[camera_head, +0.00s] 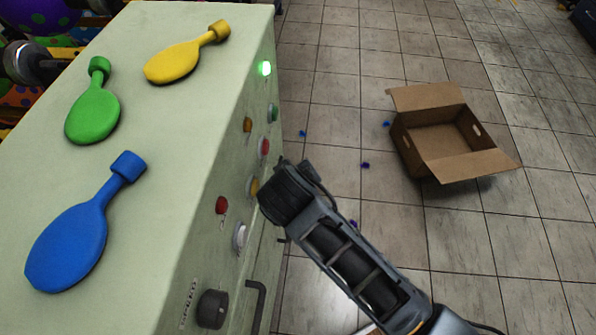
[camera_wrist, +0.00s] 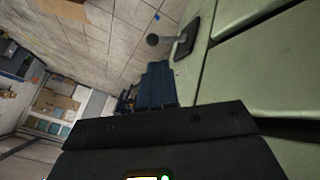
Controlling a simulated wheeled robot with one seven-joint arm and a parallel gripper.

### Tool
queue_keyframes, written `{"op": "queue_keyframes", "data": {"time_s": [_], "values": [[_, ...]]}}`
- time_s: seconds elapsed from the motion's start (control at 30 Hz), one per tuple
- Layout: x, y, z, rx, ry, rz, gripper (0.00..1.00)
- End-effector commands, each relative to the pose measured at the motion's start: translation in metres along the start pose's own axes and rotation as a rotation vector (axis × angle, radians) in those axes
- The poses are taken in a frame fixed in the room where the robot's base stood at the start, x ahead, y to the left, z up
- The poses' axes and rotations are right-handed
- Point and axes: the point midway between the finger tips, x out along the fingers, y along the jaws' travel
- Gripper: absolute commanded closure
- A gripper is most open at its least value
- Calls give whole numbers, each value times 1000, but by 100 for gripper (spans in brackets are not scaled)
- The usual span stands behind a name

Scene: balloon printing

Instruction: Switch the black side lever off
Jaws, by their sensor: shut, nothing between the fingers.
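The black side lever (camera_wrist: 153,40) shows in the wrist view, ahead of my fingertips. It has a round dark knob on a short arm that joins a dark plate (camera_wrist: 188,37) on the pale green machine's side. My gripper (camera_wrist: 155,66) is shut and empty, with its dark blue fingers together just short of the knob. A gap seems to remain, but contact is hard to judge. In the head view my arm covers the gripper and the lever is not visible. The machine (camera_head: 150,195) fills the left, with a lit green lamp (camera_head: 265,68).
Blue (camera_head: 68,245), green (camera_head: 93,118) and yellow (camera_head: 173,63) balloon-shaped pieces lie on the machine's top. Its panel has several buttons, a black speed knob (camera_head: 212,309) and a dark handle (camera_head: 257,305). An open cardboard box (camera_head: 455,165) stands on the tiled floor, otherwise largely clear.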

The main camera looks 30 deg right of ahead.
Motion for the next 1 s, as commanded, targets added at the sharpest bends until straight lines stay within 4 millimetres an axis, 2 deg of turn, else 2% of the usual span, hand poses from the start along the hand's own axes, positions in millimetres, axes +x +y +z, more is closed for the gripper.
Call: {"op": "queue_keyframes", "data": {"time_s": [0.3, 0.5, 0.7, 1.0], "values": [[52, 0, 1, 1, -3, 1, 100], [81, 0, 1, 1, -3, 1, 100], [93, 0, 0, 1, -1, 0, 100], [94, 0, 0, 1, -1, 0, 100]]}}
